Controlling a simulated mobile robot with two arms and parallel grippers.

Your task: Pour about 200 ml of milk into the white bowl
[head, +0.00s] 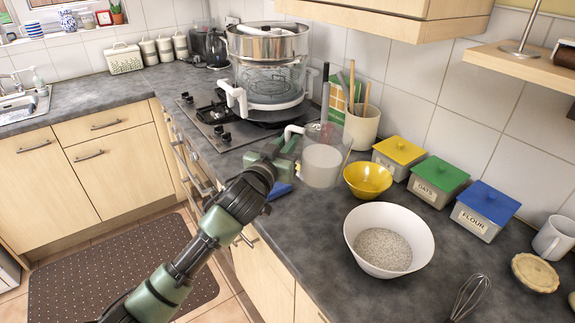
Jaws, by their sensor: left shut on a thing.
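The white bowl (421,244) stands on the worktop at lower right and has pale, speckled, grainy stuff in it. A clear measuring jug (330,135) with white liquid, which looks like milk (320,165), is upright behind and to the left of the bowl. My left gripper (286,158) is shut on the jug at its white-handled left side; the exact grip is partly hidden. I cannot tell whether the jug's base touches the worktop. My right gripper is out of view.
A yellow bowl (366,179) stands between jug and white bowl. Yellow, green (438,174) and blue (488,203) lidded canisters line the wall. A utensil pot (362,128) and stacked steamer (268,70) stand behind. A whisk (469,297), pie (535,272) and mug (553,237) are at right.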

